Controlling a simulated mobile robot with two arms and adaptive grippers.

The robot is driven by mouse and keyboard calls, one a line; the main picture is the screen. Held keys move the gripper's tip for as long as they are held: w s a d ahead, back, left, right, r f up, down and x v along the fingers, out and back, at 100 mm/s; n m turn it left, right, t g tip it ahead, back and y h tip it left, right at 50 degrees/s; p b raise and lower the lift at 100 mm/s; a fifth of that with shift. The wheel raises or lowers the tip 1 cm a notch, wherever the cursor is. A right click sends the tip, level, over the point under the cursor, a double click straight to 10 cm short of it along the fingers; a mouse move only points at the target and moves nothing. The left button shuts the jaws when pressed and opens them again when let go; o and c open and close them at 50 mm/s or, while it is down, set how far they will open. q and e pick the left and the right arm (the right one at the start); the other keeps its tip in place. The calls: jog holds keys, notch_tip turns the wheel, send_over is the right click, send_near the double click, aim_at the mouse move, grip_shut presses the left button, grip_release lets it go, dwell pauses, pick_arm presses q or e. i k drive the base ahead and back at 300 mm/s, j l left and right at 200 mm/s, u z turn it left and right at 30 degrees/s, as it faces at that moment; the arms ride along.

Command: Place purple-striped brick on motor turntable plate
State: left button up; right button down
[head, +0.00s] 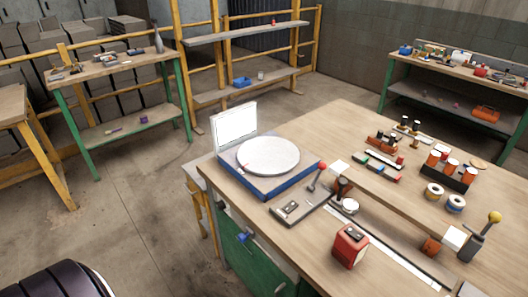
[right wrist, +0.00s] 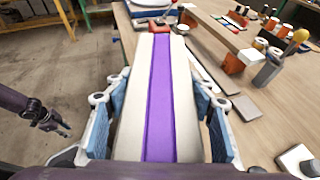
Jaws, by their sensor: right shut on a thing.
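The purple-striped brick (right wrist: 128,100) is a long pale block with a purple band along its top, seen in the right wrist view. My right gripper (right wrist: 160,130) is shut on it, with blue pads against both its long sides. The brick is not visible in the head view. The motor turntable plate (head: 268,156) is a pale, bare disc on a blue-sided base on the workbench in the head view. My left gripper (right wrist: 48,120) shows dark at the left of the right wrist view, too small to tell its state.
A white screen (head: 237,124) stands behind the plate. The workbench (head: 315,128) also holds a red box (head: 350,247), a grey device (head: 300,206), a long raised bar (head: 400,205) and several orange cylinders. The wood around the plate's right rear is clear.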

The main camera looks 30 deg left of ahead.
aim_at(269, 153)
jog(key=j+z, duration=0.2)
jog(key=j, duration=0.7)
jog(key=k+j+z, duration=0.2)
jog(key=j, duration=0.7)
jog(key=i+j+z, duration=0.1)
jog(key=j+z, duration=0.15)
jog(key=j, duration=0.7)
jog(key=j+z, duration=0.3)
jog(key=j, duration=0.7)
